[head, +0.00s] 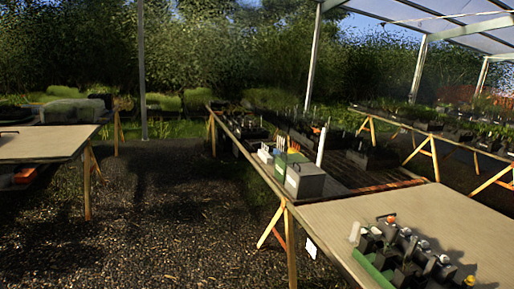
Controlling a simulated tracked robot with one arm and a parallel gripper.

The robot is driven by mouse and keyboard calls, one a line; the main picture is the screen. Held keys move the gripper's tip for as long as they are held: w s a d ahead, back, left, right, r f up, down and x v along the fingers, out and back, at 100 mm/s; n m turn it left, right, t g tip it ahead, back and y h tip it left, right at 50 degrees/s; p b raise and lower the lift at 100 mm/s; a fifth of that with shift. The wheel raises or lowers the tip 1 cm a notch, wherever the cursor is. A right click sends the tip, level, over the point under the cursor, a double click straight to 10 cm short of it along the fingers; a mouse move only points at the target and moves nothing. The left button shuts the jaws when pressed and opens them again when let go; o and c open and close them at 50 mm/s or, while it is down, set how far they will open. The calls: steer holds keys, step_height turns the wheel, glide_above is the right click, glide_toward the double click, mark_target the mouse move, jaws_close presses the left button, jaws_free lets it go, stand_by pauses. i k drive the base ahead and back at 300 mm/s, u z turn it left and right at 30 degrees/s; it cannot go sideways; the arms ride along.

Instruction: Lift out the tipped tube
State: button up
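A group of dark tubes (407,256) stands on the near end of the pale table (440,208) at lower right. Some have pale or orange tops, and the front of the group is cut off by the bottom edge. A green block (371,268) is at its left side. A pale-topped tube (354,232) at the left end seems to lean a little. I cannot tell surely which tube is tipped. My gripper is not in view.
A grey box (305,181) and a white upright post (321,146) stand farther back on the bench, beside dark plant trays. Another table (45,143) is at left. Between them the dark gravel floor (165,215) is open. Planted benches stand at right.

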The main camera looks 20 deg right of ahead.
mark_target(259, 143)
steer(key=i, duration=4.1)
steer(key=z, duration=0.35)
steer(key=i, duration=1.3)
steer(key=z, duration=0.4)
steer(key=i, duration=1.4)
steer(key=z, duration=0.4)
steer(key=i, duration=1.1)
steer(key=z, duration=0.15)
